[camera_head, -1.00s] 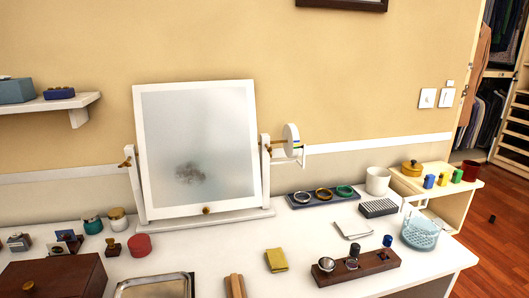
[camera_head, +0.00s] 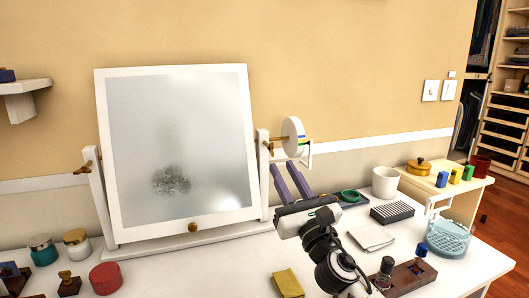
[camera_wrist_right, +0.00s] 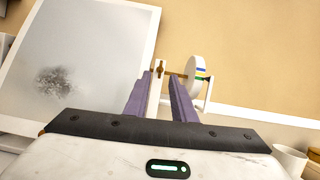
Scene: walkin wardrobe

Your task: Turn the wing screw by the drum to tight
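The drum (camera_head: 293,137) is a white disc with a coloured scale on its rim, on the right side of the mirror stand. The brass wing screw (camera_head: 269,147) sits on the stand's right post, just left of the drum. Both show in the right wrist view, the screw (camera_wrist_right: 160,69) and the drum (camera_wrist_right: 196,75). My right gripper (camera_head: 289,180) is open and empty, below the drum and screw, its fingers pointing up toward them. In the wrist view its purple fingers (camera_wrist_right: 161,90) are apart, with the screw beyond them. My left gripper is not in view.
The tilting mirror (camera_head: 180,130) with a dark smudge fills the left. Another brass screw (camera_head: 84,168) is on its left post. A ring tray, white cup (camera_head: 385,181), slotted block (camera_head: 391,213) and blue glass bowl (camera_head: 447,238) stand right of my arm. A yellow cloth (camera_head: 288,284) lies in front.

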